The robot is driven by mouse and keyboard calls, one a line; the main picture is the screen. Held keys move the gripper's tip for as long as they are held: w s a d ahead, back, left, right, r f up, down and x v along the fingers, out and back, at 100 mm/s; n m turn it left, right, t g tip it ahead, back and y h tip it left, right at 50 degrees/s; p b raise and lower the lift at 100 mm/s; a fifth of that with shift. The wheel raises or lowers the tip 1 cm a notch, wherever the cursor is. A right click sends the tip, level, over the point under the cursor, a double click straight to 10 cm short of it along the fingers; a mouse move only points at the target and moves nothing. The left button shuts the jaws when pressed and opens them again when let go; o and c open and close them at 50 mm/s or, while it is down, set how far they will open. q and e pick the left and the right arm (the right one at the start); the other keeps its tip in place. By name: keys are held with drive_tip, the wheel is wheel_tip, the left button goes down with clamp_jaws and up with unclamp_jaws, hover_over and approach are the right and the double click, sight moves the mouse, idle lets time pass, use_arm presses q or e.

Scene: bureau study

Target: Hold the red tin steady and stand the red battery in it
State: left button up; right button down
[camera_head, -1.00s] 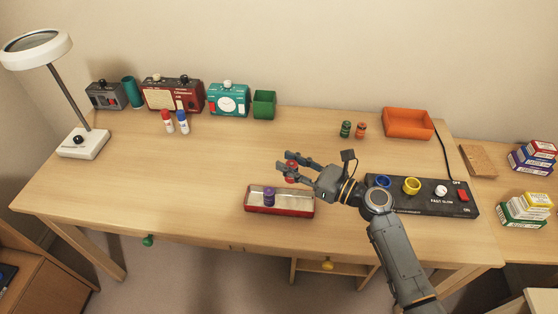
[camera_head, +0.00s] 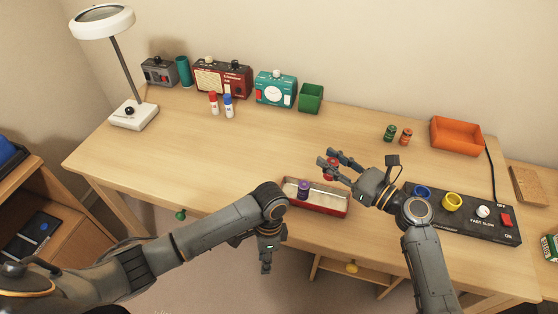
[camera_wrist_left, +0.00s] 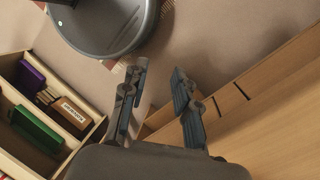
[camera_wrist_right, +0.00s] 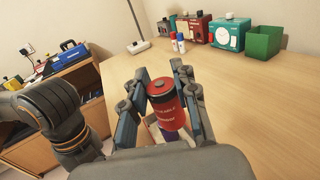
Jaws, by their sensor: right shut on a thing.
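The red tin (camera_head: 322,209) is long and shallow with a pale inside, and lies near the desk's front edge. A purple battery (camera_head: 303,188) stands upright in its left half. My right gripper (camera_head: 329,160) is shut on the red battery (camera_wrist_right: 164,108), holding it upright above the desk just behind the tin. In the right wrist view the battery hides part of the tin behind it. My left gripper (camera_head: 266,262) points down in front of the desk edge, left of the tin and apart from it. Its fingers are open and empty in the left wrist view (camera_wrist_left: 157,78).
A black control box (camera_head: 462,222) with blue and yellow rings sits right of the tin. A green battery (camera_head: 390,133), an orange battery (camera_head: 405,137) and an orange tray (camera_head: 457,136) stand behind. The desk's middle left is clear.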

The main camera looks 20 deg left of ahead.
use_arm(q)
wheel_tip(320, 180, up, 10)
drive_tip(key=w+d+m+t+y, duration=0.1)
drive_tip(key=w+d+y, duration=0.1)
use_arm(e)
drive_tip(key=shift+d, duration=0.1)
use_arm(q)
drive_tip(key=w+a+r+n+t+h, duration=0.1)
drive_tip(key=w+a+r+n+t, duration=0.1)
drive_tip(key=w+r+n, duration=0.4)
drive_tip(key=w+a+r+n+t+h, duration=0.1)
drive_tip(key=w+r+n, duration=0.2)
drive_tip(key=w+n, duration=0.55)
drive_tip(key=shift+m, duration=0.45)
drive_tip(key=w+f, duration=0.1)
drive_tip(key=f, duration=0.3)
drive_tip(key=w+f, duration=0.1)
drive_tip(key=f, duration=0.3)
drive_tip(key=w+f, duration=0.1)
drive_tip(key=f, duration=0.3)
drive_tip(key=shift+w+a+f, duration=0.1)
drive_tip(key=shift+w+a, duration=0.05)
clamp_jaws()
use_arm(e)
drive_tip(key=shift+f, duration=0.1)
